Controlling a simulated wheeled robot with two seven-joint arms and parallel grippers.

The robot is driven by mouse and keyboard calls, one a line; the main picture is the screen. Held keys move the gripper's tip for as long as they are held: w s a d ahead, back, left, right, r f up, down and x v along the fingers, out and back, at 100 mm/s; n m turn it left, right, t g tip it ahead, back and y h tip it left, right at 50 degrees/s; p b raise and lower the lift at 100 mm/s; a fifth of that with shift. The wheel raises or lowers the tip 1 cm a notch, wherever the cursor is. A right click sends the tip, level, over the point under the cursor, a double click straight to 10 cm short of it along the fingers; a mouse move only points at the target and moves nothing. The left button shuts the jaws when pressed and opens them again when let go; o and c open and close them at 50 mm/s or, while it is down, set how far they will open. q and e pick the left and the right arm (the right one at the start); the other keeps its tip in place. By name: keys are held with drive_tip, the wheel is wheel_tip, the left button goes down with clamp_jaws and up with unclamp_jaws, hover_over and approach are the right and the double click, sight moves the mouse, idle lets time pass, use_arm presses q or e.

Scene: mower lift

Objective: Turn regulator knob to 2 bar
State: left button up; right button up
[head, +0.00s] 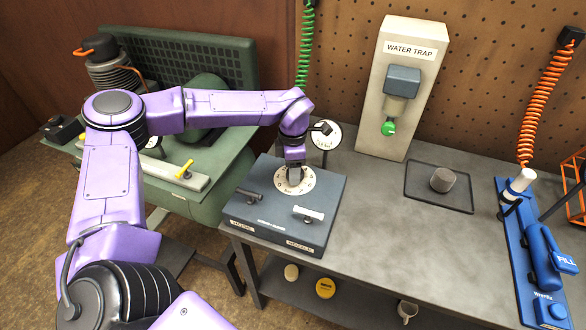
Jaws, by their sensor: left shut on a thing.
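The regulator box (262,222) is a dark blue-grey block at the left end of the grey bench. On its top is a round cream dial (308,181) with markings around the regulator knob. My left gripper (294,178) points down over the dial and is shut on the knob, which it mostly hides. A round white gauge (327,135) stands behind the box, partly covered by my wrist; its reading is too small to tell. Two levers, one dark (249,195) and one white (308,214), sit on the box top. My right gripper is out of view.
A water trap unit (402,95) stands at the back, with a dark tray (439,187) and grey cylinder (443,179) to its right. A blue panel (519,255) with a fill tool lies at the right. A green machine (190,95) stands left. The bench middle is clear.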

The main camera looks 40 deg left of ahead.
use_arm(q)
drive_tip(key=n, duration=0.2)
drive_tip(key=shift+n+b, duration=0.35)
drive_tip(key=shift+n, duration=0.05)
drive_tip(key=n+b, duration=0.1)
drive_tip(key=n, duration=0.2)
drive_tip(key=shift+d+f+n, duration=0.1)
drive_tip(key=shift+n, duration=0.2)
drive_tip(key=n+b, duration=0.2)
drive_tip(key=n, duration=0.2)
drive_tip(key=shift+d, duration=0.1)
drive_tip(key=shift+n+b, duration=0.45)
drive_tip(key=shift+n, duration=0.75)
drive_tip(key=o, duration=1)
